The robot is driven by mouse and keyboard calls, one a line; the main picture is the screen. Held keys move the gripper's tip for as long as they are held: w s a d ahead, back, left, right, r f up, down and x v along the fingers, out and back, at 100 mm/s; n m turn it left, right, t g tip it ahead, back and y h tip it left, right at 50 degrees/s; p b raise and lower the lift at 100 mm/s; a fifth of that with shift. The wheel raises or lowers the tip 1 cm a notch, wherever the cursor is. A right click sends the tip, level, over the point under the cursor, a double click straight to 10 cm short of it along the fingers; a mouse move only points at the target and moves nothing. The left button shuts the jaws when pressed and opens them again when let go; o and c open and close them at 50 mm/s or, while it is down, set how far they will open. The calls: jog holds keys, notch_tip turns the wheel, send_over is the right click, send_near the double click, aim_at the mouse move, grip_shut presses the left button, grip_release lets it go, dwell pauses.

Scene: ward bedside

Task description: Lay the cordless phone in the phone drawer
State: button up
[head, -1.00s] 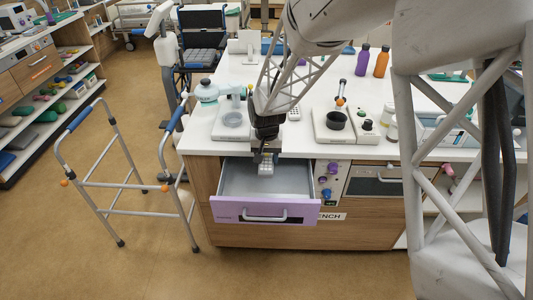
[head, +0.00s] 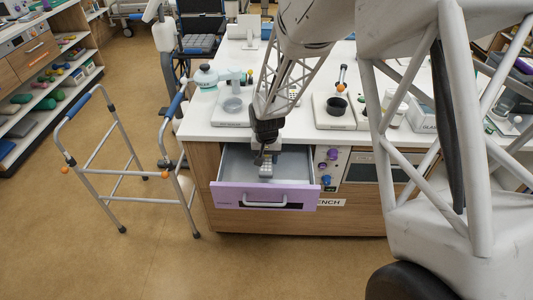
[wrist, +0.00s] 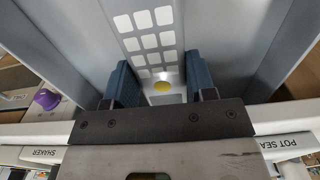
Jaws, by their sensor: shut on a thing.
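The phone drawer (head: 233,191) is pulled out of the bench, with a lilac front, a pale handle and a grey inside. My gripper (wrist: 160,84) is shut on the cordless phone (wrist: 148,42), a grey handset with pale square keys and a yellow button, its blue fingers on either side. In the head view the phone (head: 265,171) is between the drawer's side walls, behind its front, partly hidden by my gripper. I cannot tell whether it touches the drawer floor.
The white bench top (head: 215,130) is above and behind the drawer. Purple and blue knobs (head: 327,170) are on a panel right of it. A walking frame (head: 130,190) stands to the left.

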jog(key=shift+f, duration=2.3)
jog(key=shift+f, duration=0.55)
jog(key=o, duration=1.4)
jog(key=shift+r, duration=0.1)
jog(key=shift+r, duration=3.9)
